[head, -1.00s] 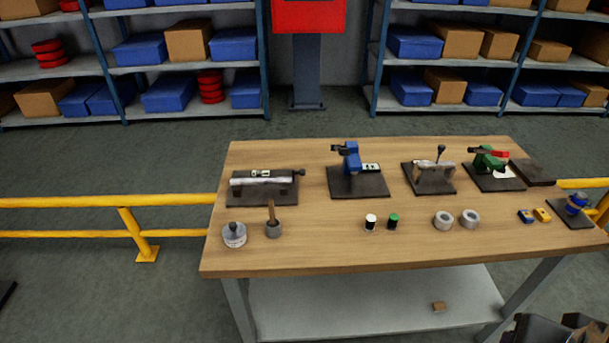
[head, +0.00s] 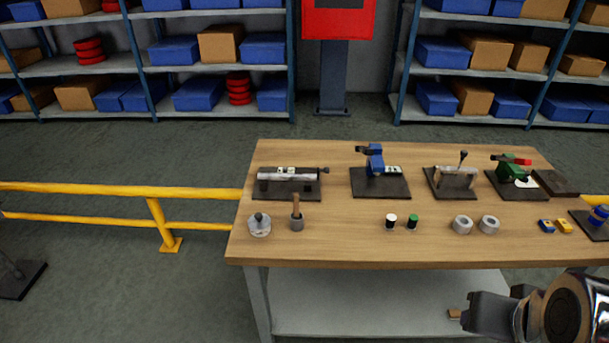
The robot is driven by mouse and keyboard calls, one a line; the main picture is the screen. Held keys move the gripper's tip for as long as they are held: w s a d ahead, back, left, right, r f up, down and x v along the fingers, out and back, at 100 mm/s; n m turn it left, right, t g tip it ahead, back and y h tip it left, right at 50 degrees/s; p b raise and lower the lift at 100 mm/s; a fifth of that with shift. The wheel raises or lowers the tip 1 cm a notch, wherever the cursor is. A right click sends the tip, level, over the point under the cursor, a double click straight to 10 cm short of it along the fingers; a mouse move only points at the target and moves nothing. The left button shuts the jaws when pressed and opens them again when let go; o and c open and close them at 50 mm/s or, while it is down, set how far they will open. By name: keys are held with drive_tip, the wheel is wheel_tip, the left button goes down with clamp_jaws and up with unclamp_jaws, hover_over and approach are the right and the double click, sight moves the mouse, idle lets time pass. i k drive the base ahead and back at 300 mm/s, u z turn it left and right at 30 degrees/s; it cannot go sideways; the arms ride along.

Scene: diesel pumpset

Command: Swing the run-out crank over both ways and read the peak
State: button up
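On the workbench (head: 330,228), a fixture at the back left holds a pale horizontal shaft (head: 288,177) across two supports on a dark plate, with a dark knob or handle at its right end. It may be the run-out rig, but the crank and any dial reading are too small to tell. A second fixture (head: 455,178), with a pale bar and an upright dark lever, stands right of centre. My gripper (head: 490,314) seems to be the dark blocky part at the lower right, before the bench's front edge and apart from both fixtures. Its fingers are not clear.
A blue tool (head: 375,160) and a green tool (head: 510,165) stand on plates along the back. Small cylinders, rings (head: 462,225) and a round weight-like piece (head: 259,226) lie in front. A yellow rail (head: 120,190) runs left. The bench's front strip is clear.

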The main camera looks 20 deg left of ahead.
sight(260, 175)
drive_tip(key=u, duration=1.45)
drive_tip(key=i, duration=1)
drive_tip(key=u, duration=0.05)
